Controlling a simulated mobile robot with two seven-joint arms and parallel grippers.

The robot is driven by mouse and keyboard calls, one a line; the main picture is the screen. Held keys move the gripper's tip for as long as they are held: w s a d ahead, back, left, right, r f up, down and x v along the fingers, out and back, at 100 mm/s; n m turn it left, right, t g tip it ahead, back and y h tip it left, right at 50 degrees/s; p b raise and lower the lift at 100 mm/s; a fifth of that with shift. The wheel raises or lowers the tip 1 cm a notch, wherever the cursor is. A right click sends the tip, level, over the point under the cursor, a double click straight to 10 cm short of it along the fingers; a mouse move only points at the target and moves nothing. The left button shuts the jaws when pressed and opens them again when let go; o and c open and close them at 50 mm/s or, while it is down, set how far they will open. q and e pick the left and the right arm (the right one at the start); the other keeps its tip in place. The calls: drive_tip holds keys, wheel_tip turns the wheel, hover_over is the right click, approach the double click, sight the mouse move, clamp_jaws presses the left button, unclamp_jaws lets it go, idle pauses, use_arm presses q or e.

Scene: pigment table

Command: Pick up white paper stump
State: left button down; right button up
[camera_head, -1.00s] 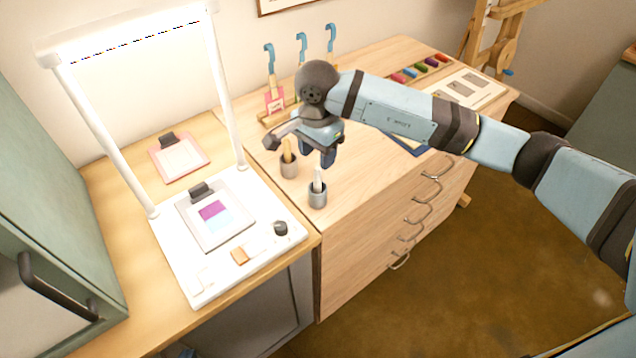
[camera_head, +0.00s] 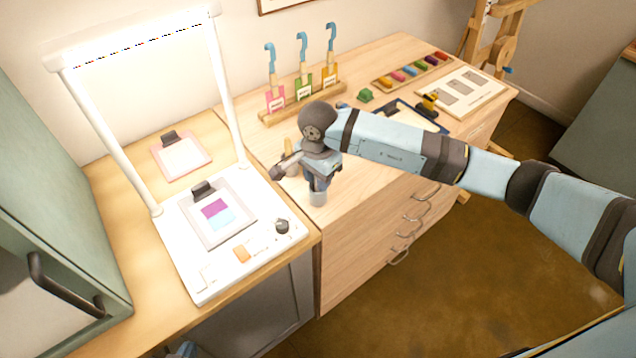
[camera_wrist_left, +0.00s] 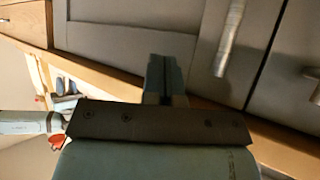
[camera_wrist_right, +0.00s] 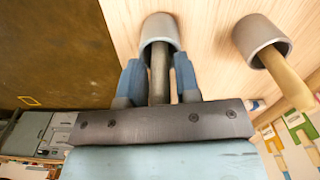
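The white paper stump (camera_wrist_right: 160,72) stands in a small grey cup (camera_head: 317,199) near the front of the wooden drawer cabinet. In the right wrist view it looks grey in shadow, its end inside the cup's mouth. My right gripper (camera_head: 318,183) is right over this cup. In the right wrist view its two blue fingers (camera_wrist_right: 160,78) are apart, one on each side of the stump, with narrow gaps showing. In the head view the gripper hides the stump.
A second grey cup (camera_wrist_right: 259,40) with a tan stick (camera_wrist_right: 287,80) stands close beside the first. A rack (camera_head: 303,104) with blue-hooked tools stands at the back. A white light table (camera_head: 185,262) with a post frame is to the left.

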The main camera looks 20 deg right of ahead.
clamp_jaws()
wheel_tip(320, 180, up, 20)
drive_tip(key=b, duration=0.2)
idle(0.4)
